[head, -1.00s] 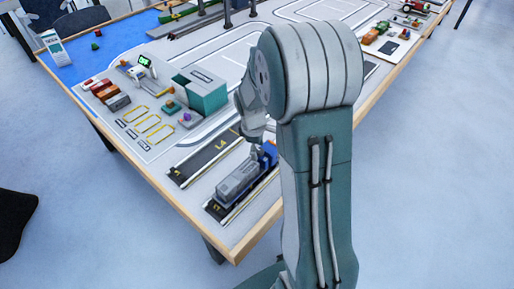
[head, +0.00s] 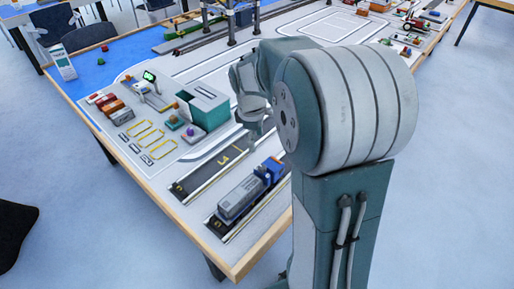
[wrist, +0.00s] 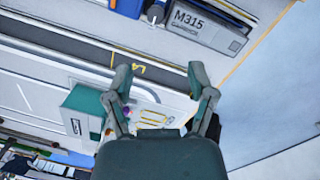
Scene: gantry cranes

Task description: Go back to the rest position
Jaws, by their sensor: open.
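My gripper (wrist: 158,78) is open and empty in the wrist view, its two fingers spread above the table. In the head view my arm is folded up at the right of the near table end, and its fingertips are hidden. A truck with a blue cab (head: 268,171) and a grey container (head: 239,197) stands in the nearest marked lane. The container, lettered M315, also shows at the top of the wrist view (wrist: 207,27), apart from my fingers.
The table (head: 172,212) has a wooden edge. A teal open box (head: 208,108), several small containers (head: 112,105) and gantry legs (head: 231,25) stand on it. The lane beside the truck (head: 205,175) is empty. Chairs (head: 83,38) stand behind; the floor at right is clear.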

